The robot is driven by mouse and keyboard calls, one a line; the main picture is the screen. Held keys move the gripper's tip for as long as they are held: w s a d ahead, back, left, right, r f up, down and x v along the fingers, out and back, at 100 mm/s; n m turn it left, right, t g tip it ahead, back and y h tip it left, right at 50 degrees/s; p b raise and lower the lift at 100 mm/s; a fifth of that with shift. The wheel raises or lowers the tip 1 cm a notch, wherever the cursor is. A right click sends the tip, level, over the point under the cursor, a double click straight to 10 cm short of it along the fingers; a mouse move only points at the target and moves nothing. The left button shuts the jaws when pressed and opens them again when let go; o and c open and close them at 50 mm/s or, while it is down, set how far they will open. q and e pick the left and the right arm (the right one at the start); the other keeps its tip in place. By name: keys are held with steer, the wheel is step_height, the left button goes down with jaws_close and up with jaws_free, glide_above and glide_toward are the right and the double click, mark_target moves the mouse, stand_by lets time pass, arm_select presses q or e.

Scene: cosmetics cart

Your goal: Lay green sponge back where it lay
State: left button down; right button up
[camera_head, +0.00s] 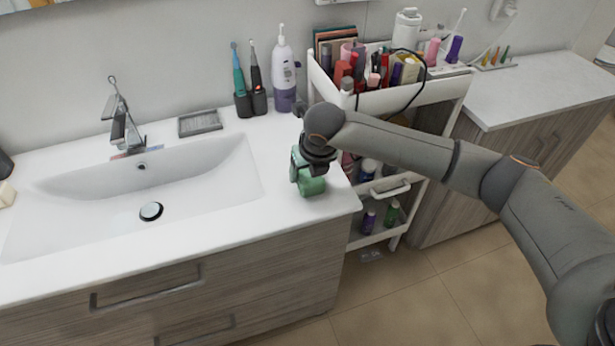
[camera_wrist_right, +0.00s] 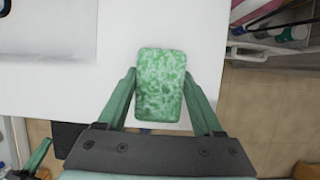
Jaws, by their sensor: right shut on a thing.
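The green sponge (camera_wrist_right: 161,84) is a speckled, rounded block between the two green fingers of my right gripper (camera_wrist_right: 164,100), which is shut on it. In the head view the right gripper (camera_head: 307,175) is over the right end of the white counter, right of the basin, with part of the sponge (camera_head: 312,186) showing below it. I cannot tell whether the sponge touches the counter. Of my left gripper, only a green and dark part (camera_wrist_right: 36,158) seems to show at the lower left of the right wrist view; its jaws are unclear.
A grey ribbed tray (camera_head: 200,122) lies empty behind the basin (camera_head: 200,180). Toothbrushes in holders (camera_head: 251,102) and a white-purple bottle (camera_head: 284,75) stand at the back. A loaded white cart (camera_head: 420,98) is close on the right. The counter around the sponge is clear.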

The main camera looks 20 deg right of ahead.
steer(key=shift+f, duration=1.05)
steer(key=o, duration=1.2)
steer(key=shift+f, duration=0.1)
steer(key=v, duration=1.2)
steer(key=shift+a, duration=0.1)
